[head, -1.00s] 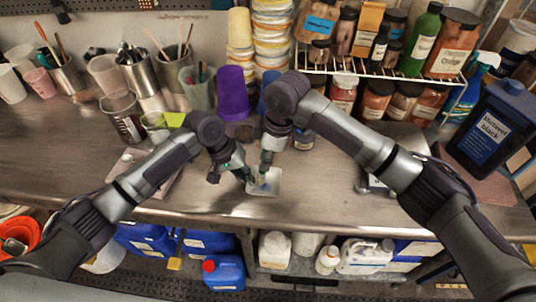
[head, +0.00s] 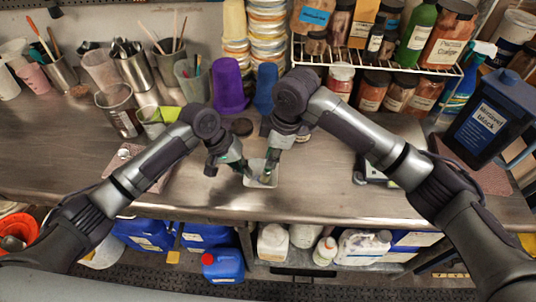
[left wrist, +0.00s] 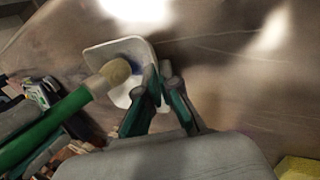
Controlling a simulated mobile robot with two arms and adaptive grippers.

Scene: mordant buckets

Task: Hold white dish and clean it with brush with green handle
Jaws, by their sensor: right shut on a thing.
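The small white dish (head: 257,183) is held a little above or at the front part of the steel table; I cannot tell if it touches. In the left wrist view, its pale square tray (left wrist: 101,54) has a rounded rim. My left gripper (head: 245,171) is at the dish's left side; its fingers (left wrist: 160,84) close on the near rim. My right gripper (head: 271,159) is above the dish, shut on the green-handled brush (head: 266,177). The left wrist view shows its green handle (left wrist: 38,138) and round pale head (left wrist: 115,71) over the dish.
A purple cup (head: 228,82) and a blue cup (head: 266,87) stand behind my grippers. A rack of jars (head: 372,88) is at back right, a black jug (head: 488,122) at far right. Metal cups (head: 118,110) stand at left. The table's front edge is close below the dish.

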